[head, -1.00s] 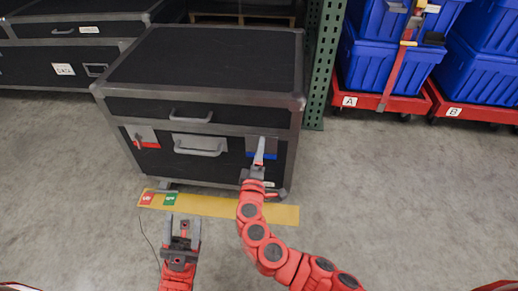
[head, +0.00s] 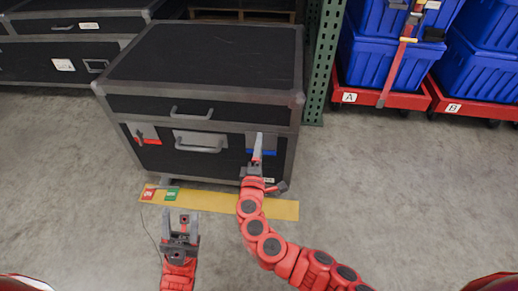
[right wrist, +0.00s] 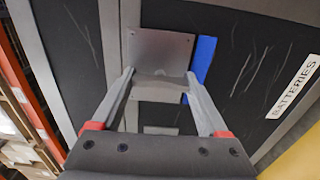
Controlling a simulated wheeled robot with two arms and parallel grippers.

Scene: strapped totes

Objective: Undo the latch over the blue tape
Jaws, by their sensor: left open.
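A black case with grey metal edges (head: 200,62) stands on the floor. The latch over the blue tape (head: 271,139) is on its front right; the blue tape (head: 268,153) shows along its lower edge. In the right wrist view the grey latch plate (right wrist: 160,48) is ahead, with blue tape (right wrist: 204,58) beside it. My right gripper (head: 259,138) is at this latch, with one finger (right wrist: 160,78) on each side of the latch's projecting part; whether they press on it is unclear. My left gripper (head: 181,214) is open and empty, low in front of the case.
Another latch over red tape (head: 147,133) and a drop handle (head: 198,147) are on the case front. A yellow floor strip (head: 230,203) with red and green tags lies before it. A green post (head: 320,70) and blue totes (head: 368,62) stand right.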

